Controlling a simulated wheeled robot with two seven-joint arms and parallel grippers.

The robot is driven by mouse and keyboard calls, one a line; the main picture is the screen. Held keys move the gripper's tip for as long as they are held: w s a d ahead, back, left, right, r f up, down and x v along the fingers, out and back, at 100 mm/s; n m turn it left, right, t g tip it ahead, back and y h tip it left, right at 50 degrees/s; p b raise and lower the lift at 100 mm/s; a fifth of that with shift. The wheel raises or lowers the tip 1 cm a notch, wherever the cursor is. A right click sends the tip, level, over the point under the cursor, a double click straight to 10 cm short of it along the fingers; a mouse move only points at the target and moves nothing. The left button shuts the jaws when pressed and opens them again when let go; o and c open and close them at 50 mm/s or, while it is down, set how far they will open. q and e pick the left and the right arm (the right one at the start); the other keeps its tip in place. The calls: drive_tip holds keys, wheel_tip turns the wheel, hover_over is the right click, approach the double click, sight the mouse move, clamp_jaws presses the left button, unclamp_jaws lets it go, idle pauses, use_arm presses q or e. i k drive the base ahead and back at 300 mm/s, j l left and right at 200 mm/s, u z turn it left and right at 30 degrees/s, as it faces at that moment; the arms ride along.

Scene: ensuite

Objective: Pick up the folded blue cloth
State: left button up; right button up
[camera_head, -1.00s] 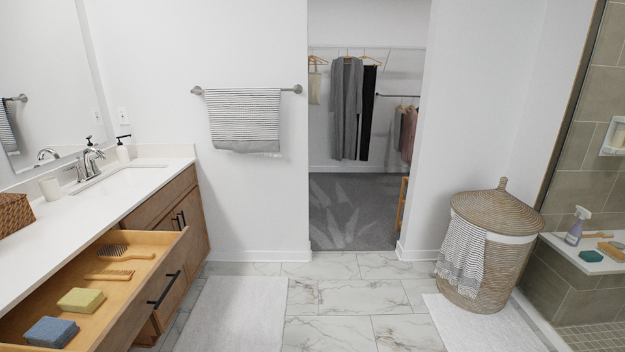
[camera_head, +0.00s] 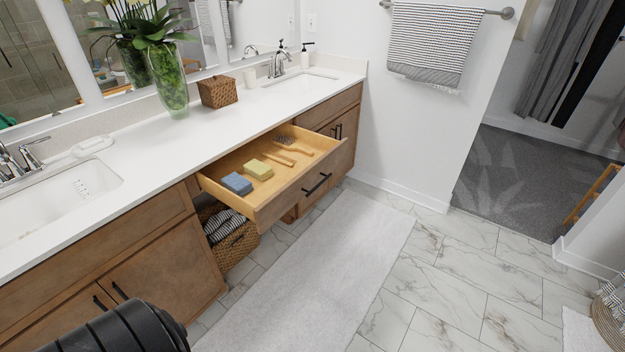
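The folded blue cloth (camera_head: 237,183) lies in the near left corner of the open wooden drawer (camera_head: 264,209), left of a folded yellow-green cloth (camera_head: 258,169). It is a small thick block, lying flat and uncovered. A dark part of my own arm shows at the bottom left of the view, well below and in front of the drawer. Neither gripper's fingers are in view.
A comb (camera_head: 279,158) and a brush (camera_head: 293,145) lie further back in the drawer. The white counter (camera_head: 202,141) runs above it, bearing a glass vase (camera_head: 168,82) and woven box (camera_head: 217,91). A woven basket (camera_head: 235,246) sits below. The white rug (camera_head: 310,270) is clear.

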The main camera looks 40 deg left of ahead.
sight(234, 182)
drive_tip(key=u, duration=1.7)
